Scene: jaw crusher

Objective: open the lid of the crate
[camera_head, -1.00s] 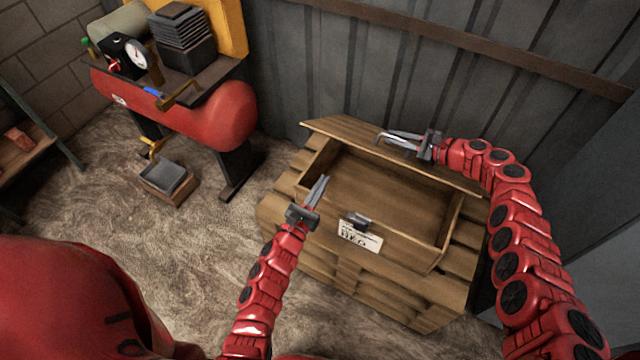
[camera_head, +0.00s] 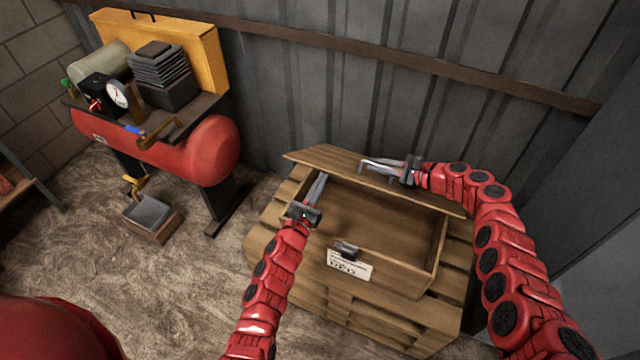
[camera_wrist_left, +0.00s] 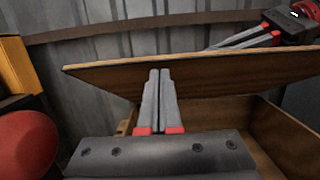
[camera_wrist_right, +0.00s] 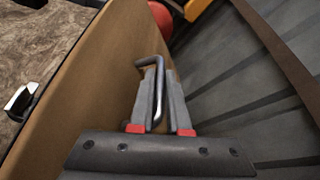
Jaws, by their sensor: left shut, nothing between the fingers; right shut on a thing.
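The wooden crate (camera_head: 400,310) stands against the wall with its lid (camera_head: 335,158) raised and tilted back, its inside showing and looking bare. My right gripper (camera_head: 372,166) is at the lid's outer side, shut on a bent metal handle, which shows clearly in the right wrist view (camera_wrist_right: 152,61). My left gripper (camera_head: 321,178) is shut and empty over the crate's left side. In the left wrist view its fingertips (camera_wrist_left: 161,72) are in front of the lid's underside (camera_wrist_left: 215,82); I cannot tell whether they touch it.
A dark latch (camera_head: 347,248) and a white label (camera_head: 350,265) are on the crate's front. A red tank (camera_head: 215,150) with machinery stands to the left. A pedal box (camera_head: 150,212) lies on the floor. The metal wall (camera_head: 310,80) is close behind the lid.

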